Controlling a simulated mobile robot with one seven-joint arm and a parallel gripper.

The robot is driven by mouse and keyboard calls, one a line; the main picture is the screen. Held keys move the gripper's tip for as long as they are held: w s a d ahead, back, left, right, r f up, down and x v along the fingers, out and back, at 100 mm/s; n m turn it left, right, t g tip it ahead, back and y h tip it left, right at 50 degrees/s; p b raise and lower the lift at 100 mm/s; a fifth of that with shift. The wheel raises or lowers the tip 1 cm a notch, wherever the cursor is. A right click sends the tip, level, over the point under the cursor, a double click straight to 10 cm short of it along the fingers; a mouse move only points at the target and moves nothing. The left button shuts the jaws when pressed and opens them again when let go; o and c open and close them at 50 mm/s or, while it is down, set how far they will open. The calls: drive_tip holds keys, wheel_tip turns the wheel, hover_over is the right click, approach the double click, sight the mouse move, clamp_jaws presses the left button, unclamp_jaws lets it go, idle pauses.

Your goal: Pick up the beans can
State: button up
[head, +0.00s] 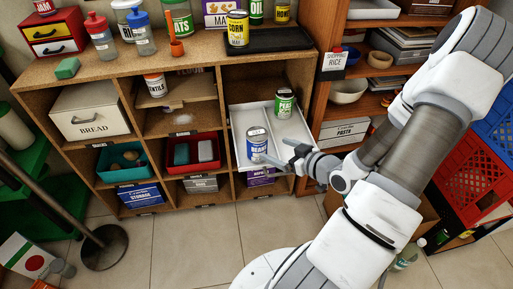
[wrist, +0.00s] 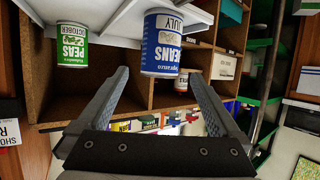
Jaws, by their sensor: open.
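The beans can (head: 256,147), blue and white, stands near the front of a pulled-out white tray (head: 238,122) in the right part of the shelf unit. My gripper (head: 280,151) is just to its right in the head view, fingers open and pointing toward it. In the wrist view the blue beans can (wrist: 163,45) appears beyond and between the two open fingertips (wrist: 158,75). Nothing is held, and I see no contact. A green peas can (head: 284,103) stands farther back in the tray; it also shows at the left of the wrist view (wrist: 72,46).
The cubby shelf holds a bread bin (head: 90,112), a teal bin (head: 124,163) and a red bin (head: 196,150). A wooden bookcase (head: 325,60) stands close on the right. Floor is open in front.

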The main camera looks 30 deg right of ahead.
sight(251, 139)
drive_tip(key=b+x, duration=0.4)
drive_tip(key=x, duration=0.9)
drive_tip(key=shift+w+a+f, duration=0.1)
clamp_jaws()
